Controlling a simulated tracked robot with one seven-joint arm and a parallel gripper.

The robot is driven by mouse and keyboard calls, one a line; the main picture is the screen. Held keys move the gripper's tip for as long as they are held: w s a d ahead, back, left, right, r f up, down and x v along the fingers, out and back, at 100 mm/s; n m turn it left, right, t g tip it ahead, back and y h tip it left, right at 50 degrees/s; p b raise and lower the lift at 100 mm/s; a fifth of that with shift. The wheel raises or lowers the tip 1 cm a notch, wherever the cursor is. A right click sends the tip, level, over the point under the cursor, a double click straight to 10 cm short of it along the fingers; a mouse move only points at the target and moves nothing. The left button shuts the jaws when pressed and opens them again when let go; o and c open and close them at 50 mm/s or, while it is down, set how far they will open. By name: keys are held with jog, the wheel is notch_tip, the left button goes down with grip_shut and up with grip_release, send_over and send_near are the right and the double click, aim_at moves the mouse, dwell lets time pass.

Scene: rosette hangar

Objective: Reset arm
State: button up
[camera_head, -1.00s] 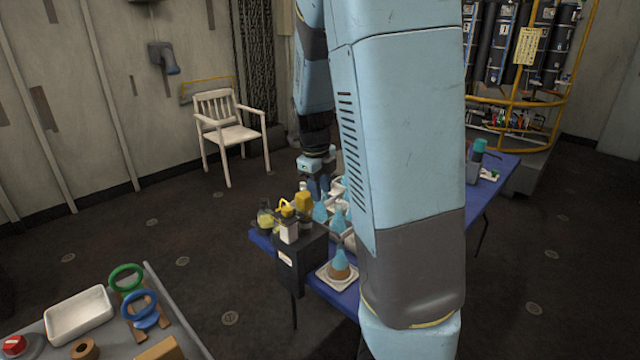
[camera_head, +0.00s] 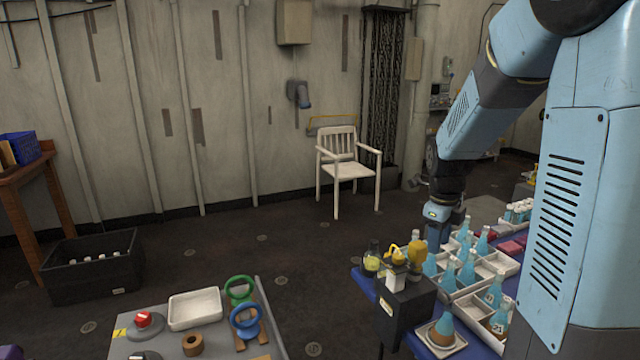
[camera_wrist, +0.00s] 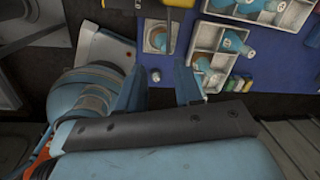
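My gripper (camera_head: 437,236) hangs fingers down at the end of my blue arm, by the blue table's left part in the head view. In the wrist view two dark blue fingers of my gripper (camera_wrist: 158,85) stand apart with nothing between them. In the head view my upper arm hides the table's right part.
A dark box (camera_head: 405,305) carries small yellow-topped bottles at the table's left end. A grey bench (camera_head: 262,320) in front holds a white tray (camera_head: 195,308) and green and blue rings. A white chair (camera_head: 345,165) stands by the wall. Open floor lies between bench and chair.

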jog(key=s+a+r+n+t, duration=0.1)
jog(key=s+r+n, duration=0.3)
jog(key=n, duration=0.5)
jog(key=s+a+r+n+t, duration=0.2)
jog(key=s+a+r+n, duration=0.2)
jog(key=s+n, duration=0.5)
jog(key=s+a+r+n+t+y, duration=0.1)
jog(key=s+a+r+n, duration=0.2)
jog(key=n, duration=0.7)
jog(key=shift+s+r+t, duration=0.3)
jog(key=shift+s+r, duration=0.9)
jog(key=shift+s, duration=1.05)
jog(key=shift+c, duration=0.3)
